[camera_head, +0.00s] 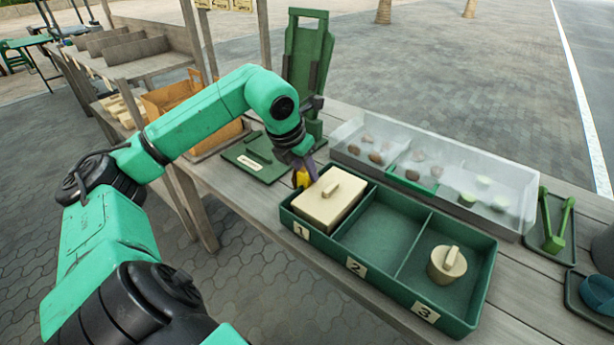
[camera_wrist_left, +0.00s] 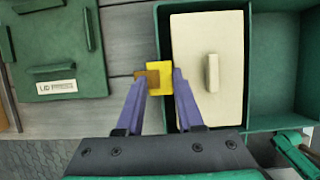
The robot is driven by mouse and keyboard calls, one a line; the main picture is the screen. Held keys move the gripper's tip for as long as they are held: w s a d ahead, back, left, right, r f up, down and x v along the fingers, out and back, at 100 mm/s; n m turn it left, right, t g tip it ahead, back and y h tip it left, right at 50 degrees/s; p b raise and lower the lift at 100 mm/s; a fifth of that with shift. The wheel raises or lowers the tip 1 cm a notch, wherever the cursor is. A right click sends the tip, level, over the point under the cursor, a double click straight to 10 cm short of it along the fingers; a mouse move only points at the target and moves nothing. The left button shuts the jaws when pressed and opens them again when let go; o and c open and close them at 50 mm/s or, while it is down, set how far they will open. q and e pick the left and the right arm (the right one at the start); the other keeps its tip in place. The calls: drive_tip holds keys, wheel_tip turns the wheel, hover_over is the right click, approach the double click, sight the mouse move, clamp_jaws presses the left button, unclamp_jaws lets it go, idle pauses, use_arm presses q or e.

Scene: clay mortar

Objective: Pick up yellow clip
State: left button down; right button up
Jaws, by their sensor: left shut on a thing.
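The yellow clip (camera_head: 302,180) is at the left end of the green three-compartment box (camera_head: 358,270), beside the cream block with a handle (camera_head: 328,204). In the left wrist view the clip (camera_wrist_left: 159,75) sits between the purple fingertips, over the box's left wall, with a brownish part on its left side. My left gripper (camera_head: 305,168) points down and is shut on the clip. In the left wrist view my left gripper (camera_wrist_left: 160,84) has a fingertip on each side of it. I cannot tell whether the clip still touches the box wall. My right gripper is not in view.
A cream round piece (camera_head: 446,264) lies in compartment 3; compartment 2 is empty. A green press plate (camera_head: 255,158) lies left of the box. A clear tray (camera_head: 440,170) with stones stands behind it. A tall green stand (camera_head: 306,65) rises behind my gripper.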

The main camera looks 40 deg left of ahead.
use_arm(q)
wheel_tip(320, 180, up, 20)
drive_tip(key=p, duration=0.9)
wheel_tip(320, 180, up, 5)
drive_tip(key=p, duration=0.5)
hover_over(305, 172)
drive_tip(key=shift+f, duration=0.2)
